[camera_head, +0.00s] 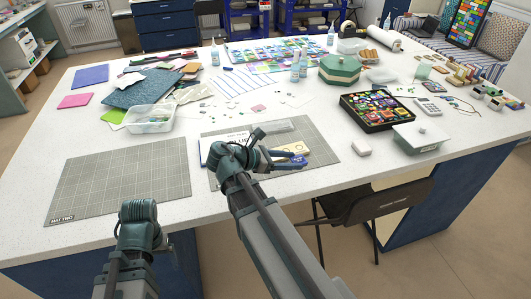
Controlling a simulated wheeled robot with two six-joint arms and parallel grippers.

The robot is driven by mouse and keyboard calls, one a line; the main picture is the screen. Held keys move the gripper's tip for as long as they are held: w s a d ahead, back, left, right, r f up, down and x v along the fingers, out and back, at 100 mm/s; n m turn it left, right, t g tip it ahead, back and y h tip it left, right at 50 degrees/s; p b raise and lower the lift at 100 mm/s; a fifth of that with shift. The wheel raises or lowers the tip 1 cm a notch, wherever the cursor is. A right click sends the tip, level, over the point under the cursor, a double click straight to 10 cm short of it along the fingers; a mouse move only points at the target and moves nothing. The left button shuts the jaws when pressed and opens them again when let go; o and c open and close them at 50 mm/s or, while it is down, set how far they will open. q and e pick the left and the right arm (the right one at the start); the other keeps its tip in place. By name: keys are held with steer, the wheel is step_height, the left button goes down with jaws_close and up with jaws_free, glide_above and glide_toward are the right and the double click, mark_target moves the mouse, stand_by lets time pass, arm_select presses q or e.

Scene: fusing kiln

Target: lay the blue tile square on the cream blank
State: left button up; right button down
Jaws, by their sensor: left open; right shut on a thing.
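My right gripper (279,158) reaches over the right grey cutting mat and is shut on the blue tile (298,162), a small blue piece at its fingertips. A cream piece (296,147), which looks like the cream blank, lies on the mat right by the fingers and is partly covered by them. I cannot tell whether the tile touches it or is square to it. My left gripper (138,210) is open near the table's front edge, below the left mat. Its fingers are largely hidden by my wrist.
The left mat (120,180) is bare. A clear tub (150,118) and coloured sheets lie behind it. A chair (375,203) is at the front edge.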

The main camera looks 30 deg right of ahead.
steer(key=w, duration=0.3)
steer(key=w+a, duration=0.1)
steer(key=w, duration=0.3)
steer(key=w+a+f, duration=0.1)
steer(key=w, duration=0.2)
steer(key=shift+w+b, duration=0.35)
steer(key=shift+b, duration=0.05)
steer(key=f+b, duration=0.1)
steer(key=f, duration=0.1)
steer(key=w+f+b, duration=0.1)
steer(key=b, duration=0.1)
steer(key=shift+f+b, duration=0.3)
steer(key=shift+f, duration=0.05)
steer(key=shift+f, duration=0.25)
steer(key=shift+c, duration=1.3)
jaws_free()
steer(key=shift+r, duration=0.15)
steer(key=shift+w+a+r, duration=0.1)
steer(key=shift+a+r, duration=0.15)
steer(key=shift+r, duration=0.1)
steer(key=p+v, duration=0.4)
steer(key=v, duration=0.6)
steer(key=shift+a, duration=0.2)
steer(key=shift+a+r+p, duration=0.15)
steer(key=shift+a+p, duration=0.15)
steer(key=shift+a, duration=0.25)
